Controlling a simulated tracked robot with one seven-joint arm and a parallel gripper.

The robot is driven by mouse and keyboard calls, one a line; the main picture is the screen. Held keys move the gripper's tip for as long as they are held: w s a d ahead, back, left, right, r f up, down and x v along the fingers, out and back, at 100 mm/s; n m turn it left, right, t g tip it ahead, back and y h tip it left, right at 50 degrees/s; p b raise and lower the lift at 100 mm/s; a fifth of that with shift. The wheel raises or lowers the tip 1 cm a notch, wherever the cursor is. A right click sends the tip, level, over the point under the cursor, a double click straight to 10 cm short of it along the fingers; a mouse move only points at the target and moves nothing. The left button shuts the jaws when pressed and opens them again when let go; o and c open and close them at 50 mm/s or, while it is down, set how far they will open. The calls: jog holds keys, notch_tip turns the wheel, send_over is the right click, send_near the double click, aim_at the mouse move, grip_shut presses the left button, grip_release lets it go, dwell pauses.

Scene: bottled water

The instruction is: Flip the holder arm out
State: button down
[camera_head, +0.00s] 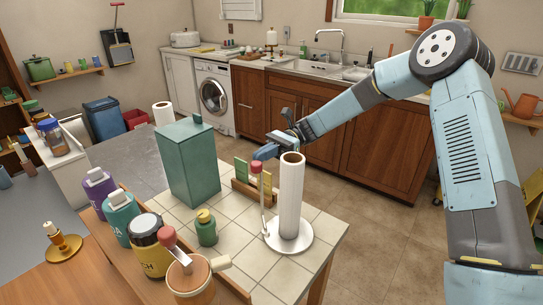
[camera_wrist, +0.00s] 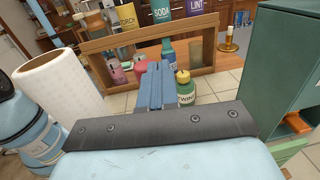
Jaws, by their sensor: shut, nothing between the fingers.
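A white paper roll (camera_head: 291,195) stands upright on a holder with a round white base (camera_head: 288,236) on the tiled table top. The holder's thin arm (camera_head: 263,205) rises beside the roll on its left, with a red knob (camera_head: 255,167) near its top. My gripper (camera_head: 262,153) is just above the knob, left of the roll's top; whether they touch I cannot tell. In the wrist view my gripper (camera_wrist: 155,84) is shut, its fingers together and empty. The roll (camera_wrist: 62,88) is at the left there. I cannot make out the holder arm clearly in that view.
A tall teal canister (camera_head: 190,165) stands left of the roll. A small green bottle (camera_head: 206,228) is in front of it. A wooden rack (camera_head: 250,193) sits behind the roll. Several labelled containers line the front-left shelf. Tiles right of the base are clear.

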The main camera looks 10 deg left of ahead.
jog(key=shift+s+a, duration=0.25)
jog(key=shift+a, duration=0.4)
dwell(0.8)
jog(key=shift+d, duration=0.1)
jog(key=w+d, duration=0.5)
jog(key=d, duration=0.8)
